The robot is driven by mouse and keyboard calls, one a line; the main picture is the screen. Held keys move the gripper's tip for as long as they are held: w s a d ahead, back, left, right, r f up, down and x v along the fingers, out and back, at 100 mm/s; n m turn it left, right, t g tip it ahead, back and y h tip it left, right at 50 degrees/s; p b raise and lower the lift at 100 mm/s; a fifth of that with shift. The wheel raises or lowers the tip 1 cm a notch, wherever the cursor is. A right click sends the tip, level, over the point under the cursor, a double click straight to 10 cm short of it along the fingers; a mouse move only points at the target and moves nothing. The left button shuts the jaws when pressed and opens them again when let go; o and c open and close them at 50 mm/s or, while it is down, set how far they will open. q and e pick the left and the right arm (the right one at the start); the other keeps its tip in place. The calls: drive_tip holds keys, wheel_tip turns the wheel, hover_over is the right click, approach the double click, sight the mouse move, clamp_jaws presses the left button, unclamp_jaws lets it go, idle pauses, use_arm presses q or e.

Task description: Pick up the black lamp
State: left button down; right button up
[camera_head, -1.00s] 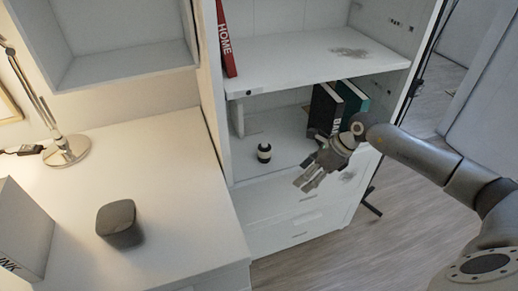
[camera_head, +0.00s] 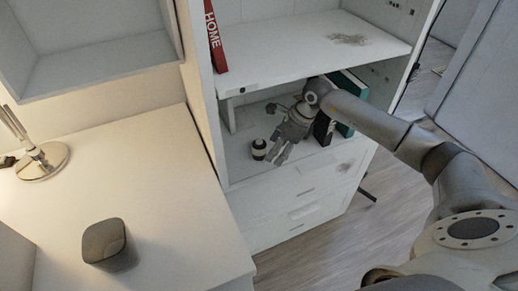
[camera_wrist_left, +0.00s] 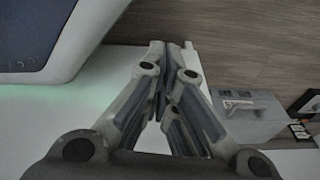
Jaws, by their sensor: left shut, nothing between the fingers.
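No plainly black desk lamp shows. A small black bottle-like object with a pale band (camera_head: 259,149) stands upright on the lower shelf of the cabinet; I cannot tell whether it is the lamp meant. A silver lamp with a round base (camera_head: 42,162) stands on the desk at the left, its top cut off. My right gripper (camera_head: 279,157) comes in from the right and points down just right of the black object; its fingers look apart and empty. My left gripper (camera_wrist_left: 171,46) shows only in the left wrist view, shut with nothing between its fingers.
A dark rounded box (camera_head: 104,242) stands on the white desk (camera_head: 160,190). Dark and green books (camera_head: 345,100) stand on the lower shelf behind my right arm. A red book (camera_head: 215,38) is on the upper shelf (camera_head: 300,50). A grey box (camera_wrist_left: 252,118) shows in the left wrist view.

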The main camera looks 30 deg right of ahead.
sight(263, 142)
drive_tip(key=w+a, duration=0.3)
drive_tip(key=a, duration=0.1)
drive_tip(key=shift+w+f, duration=0.2)
drive_tip(key=shift+f, duration=0.1)
drive_tip(key=shift+a+f, duration=0.1)
drive_tip(key=shift+f, duration=0.1)
drive_tip(key=shift+c, duration=0.4)
drive_tip(key=c, duration=1)
drive_tip(key=shift+r, duration=0.1)
